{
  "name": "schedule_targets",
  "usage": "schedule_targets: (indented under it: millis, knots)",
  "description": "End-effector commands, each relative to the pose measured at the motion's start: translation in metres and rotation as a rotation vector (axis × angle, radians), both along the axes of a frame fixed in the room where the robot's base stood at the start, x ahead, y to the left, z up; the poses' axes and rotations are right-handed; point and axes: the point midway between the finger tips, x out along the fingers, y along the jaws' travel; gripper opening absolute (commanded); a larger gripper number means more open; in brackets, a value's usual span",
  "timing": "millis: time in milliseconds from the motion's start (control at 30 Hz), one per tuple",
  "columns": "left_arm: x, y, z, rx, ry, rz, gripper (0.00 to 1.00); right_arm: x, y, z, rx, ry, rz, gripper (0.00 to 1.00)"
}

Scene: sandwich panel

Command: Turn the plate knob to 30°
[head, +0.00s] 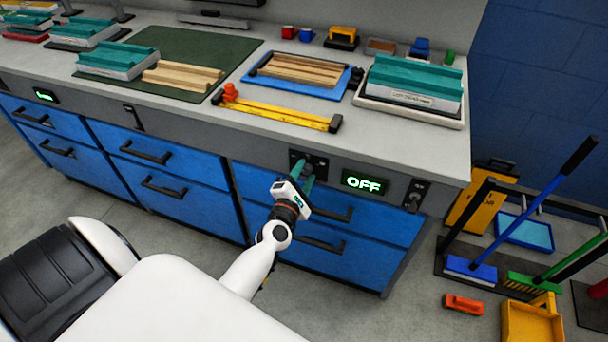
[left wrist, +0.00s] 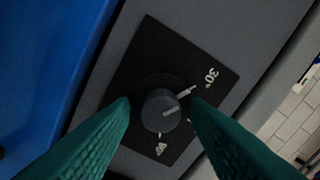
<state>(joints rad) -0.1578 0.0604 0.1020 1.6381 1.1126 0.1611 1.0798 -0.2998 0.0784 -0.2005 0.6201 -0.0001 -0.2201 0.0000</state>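The plate knob (left wrist: 160,110) is a dark round dial on a black square plate (left wrist: 150,70) in the left wrist view. A pale line on it points up and right, toward the tick beside the "30°" label (left wrist: 212,77). Another label near the plate's lower edge is hard to read. My left gripper (left wrist: 161,104) has green fingers, one on each side of the knob, with small gaps showing; it is open. In the head view my left gripper (head: 307,176) reaches the black plate (head: 318,160) on the counter front and hides the knob. My right gripper is not in view.
A green-lit "OFF" display (head: 364,183) is right of the plate, then a black switch plate (head: 416,194). Blue drawers (head: 380,222) with dark handles lie below. A yellow bar tool (head: 285,112) lies on the counter above. A cleaning rack (head: 490,268) stands on the floor at right.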

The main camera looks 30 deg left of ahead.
Motion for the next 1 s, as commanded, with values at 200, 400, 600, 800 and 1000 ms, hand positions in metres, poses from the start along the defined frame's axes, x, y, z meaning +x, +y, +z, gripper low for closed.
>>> schedule_targets:
  millis: [200, 400, 600, 800, 1000]
  knots:
    - [0.0, 0.0, 0.0, 0.001, 0.0, -0.001, 0.48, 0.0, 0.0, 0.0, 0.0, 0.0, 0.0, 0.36]
    - [-0.007, -0.002, 0.0, 0.001, 0.0, 0.0, 0.48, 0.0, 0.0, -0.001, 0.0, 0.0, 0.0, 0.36]
    - [-0.042, -0.01, -0.002, 0.001, 0.003, 0.0, 0.48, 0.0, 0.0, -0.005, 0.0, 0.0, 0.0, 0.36]
    - [-0.083, -0.02, -0.003, 0.001, 0.003, -0.002, 0.48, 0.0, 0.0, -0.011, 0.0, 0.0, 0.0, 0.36]
    - [-0.11, -0.026, -0.002, 0.001, 0.002, -0.001, 0.48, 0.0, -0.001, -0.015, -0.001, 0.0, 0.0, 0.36]
